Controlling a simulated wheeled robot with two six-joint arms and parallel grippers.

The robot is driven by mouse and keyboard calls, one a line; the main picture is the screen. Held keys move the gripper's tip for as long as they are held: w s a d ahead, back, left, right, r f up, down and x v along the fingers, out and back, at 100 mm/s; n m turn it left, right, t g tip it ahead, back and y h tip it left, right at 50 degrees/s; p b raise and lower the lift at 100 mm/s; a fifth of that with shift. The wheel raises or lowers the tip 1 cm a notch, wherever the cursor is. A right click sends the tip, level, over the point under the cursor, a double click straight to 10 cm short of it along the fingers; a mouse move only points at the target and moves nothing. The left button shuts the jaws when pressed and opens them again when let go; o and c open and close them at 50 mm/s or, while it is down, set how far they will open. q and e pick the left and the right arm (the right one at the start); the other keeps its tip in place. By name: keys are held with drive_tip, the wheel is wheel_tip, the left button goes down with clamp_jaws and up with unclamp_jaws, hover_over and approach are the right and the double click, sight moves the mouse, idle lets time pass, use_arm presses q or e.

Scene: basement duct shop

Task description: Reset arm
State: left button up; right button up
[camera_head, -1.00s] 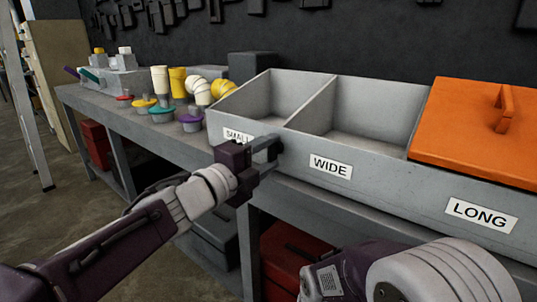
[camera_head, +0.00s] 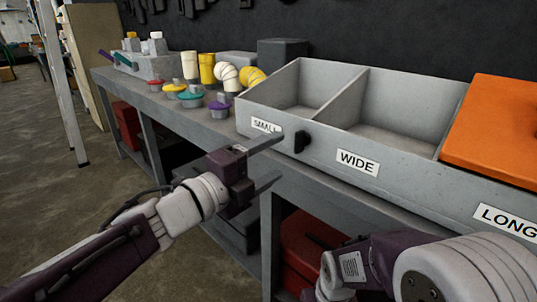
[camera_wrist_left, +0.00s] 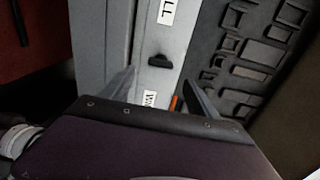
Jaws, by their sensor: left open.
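My left gripper (camera_head: 276,160) is open and empty, in front of the grey bin's front wall. In the left wrist view, its two fingers (camera_wrist_left: 160,82) stand apart, with nothing between them. A black knob (camera_head: 301,142) sits on the front wall between the SMALL and WIDE labels, just beyond the upper fingertip. It also shows in the left wrist view (camera_wrist_left: 160,62), clear of the fingers. My right arm reaches in at the bottom right; its gripper is out of view.
The grey divided bin (camera_head: 415,181) stands on a long workbench (camera_head: 160,104). Its SMALL and WIDE compartments look empty; an orange lid (camera_head: 495,135) covers the LONG one. Coloured caps and yellow and white pipe fittings (camera_head: 207,69) stand to the left. A red box (camera_head: 308,247) is below.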

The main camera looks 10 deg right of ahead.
use_arm(q)
drive_tip(key=shift+s+a, duration=0.4)
drive_tip(key=shift+a, duration=0.1)
drive_tip(key=w+a+f+n+y, duration=0.4)
drive_tip(key=a+f+n+y, duration=0.2)
drive_tip(key=a+f+n, duration=0.4)
drive_tip(key=w+a+f+n+y, duration=0.45)
drive_tip(key=a+f, duration=0.35)
drive_tip(key=f, duration=0.4)
drive_tip(key=s+a+f+n+g+y, duration=0.35)
drive_tip(key=s+a+f+n, duration=0.3)
drive_tip(key=f, duration=0.35)
drive_tip(key=s+f+n+g, duration=0.6)
drive_tip(key=s+n, duration=0.1)
drive_tip(key=s, duration=0.5)
wheel_tip(320, 180, up, 36)
drive_tip(key=s+p, duration=0.2)
drive_tip(key=p, duration=3.4)
drive_tip(key=shift+d+n, duration=0.15)
drive_tip(key=shift+n, duration=0.25)
